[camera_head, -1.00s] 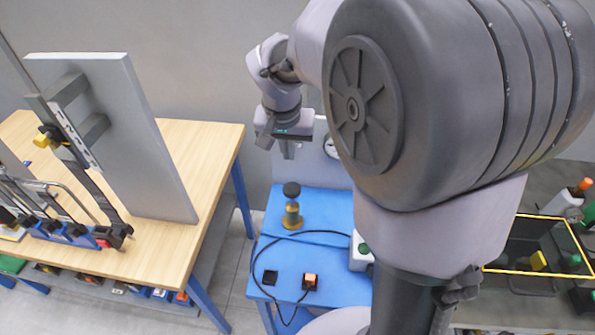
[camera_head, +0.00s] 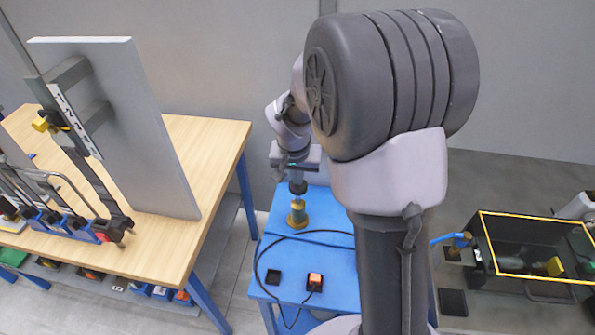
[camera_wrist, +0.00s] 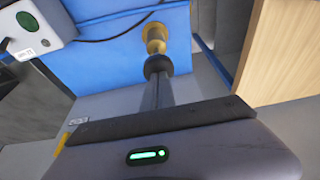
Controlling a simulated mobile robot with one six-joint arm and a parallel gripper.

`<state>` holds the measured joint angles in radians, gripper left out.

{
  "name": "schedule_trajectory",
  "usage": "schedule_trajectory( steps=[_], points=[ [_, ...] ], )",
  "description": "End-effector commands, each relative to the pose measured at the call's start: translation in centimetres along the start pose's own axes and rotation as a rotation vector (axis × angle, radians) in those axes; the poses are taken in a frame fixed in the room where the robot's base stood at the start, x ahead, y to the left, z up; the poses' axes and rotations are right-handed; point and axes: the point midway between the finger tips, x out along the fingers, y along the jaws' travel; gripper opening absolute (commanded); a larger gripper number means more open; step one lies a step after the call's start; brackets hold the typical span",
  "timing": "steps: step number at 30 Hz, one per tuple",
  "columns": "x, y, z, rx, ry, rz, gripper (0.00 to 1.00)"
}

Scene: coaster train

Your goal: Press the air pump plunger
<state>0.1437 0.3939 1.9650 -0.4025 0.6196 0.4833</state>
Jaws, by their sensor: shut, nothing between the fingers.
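The air pump has a brass body (camera_head: 298,215) with a black plunger knob (camera_head: 298,188) on top, and stands upright on the blue table. In the wrist view its brass body (camera_wrist: 155,38) and black knob (camera_wrist: 157,66) lie straight beyond the fingers. My gripper (camera_head: 297,178) points down over the knob with its fingers shut and empty. In the wrist view the fingertips (camera_wrist: 157,82) overlap the knob's edge. I cannot tell whether they touch it. The plunger still looks raised.
The blue table (camera_head: 335,262) also carries a black cable and an orange switch (camera_head: 315,281). A white box with a green button (camera_wrist: 28,22) sits beside the pump. A wooden workbench (camera_head: 215,150) with an upright grey panel stands left. A black yellow-rimmed crate (camera_head: 490,245) is at right.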

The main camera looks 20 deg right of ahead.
Motion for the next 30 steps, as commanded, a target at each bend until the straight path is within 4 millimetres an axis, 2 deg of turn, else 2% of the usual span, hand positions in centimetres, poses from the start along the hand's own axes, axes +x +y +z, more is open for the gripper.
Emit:
schedule_trajectory(
  steps=[10, 18, 20, 30],
  points=[
    [0.4, 0.0, 0.1, 0.000, 0.000, 0.000, 0.00],
    [5.3, 0.0, 1.6, 0.000, -0.002, 0.001, 0.00],
    [5.8, 0.0, 1.8, 0.000, -0.003, 0.001, 0.00],
    [5.6, 0.1, 1.9, 0.001, -0.009, 0.004, 0.00]
  ],
)
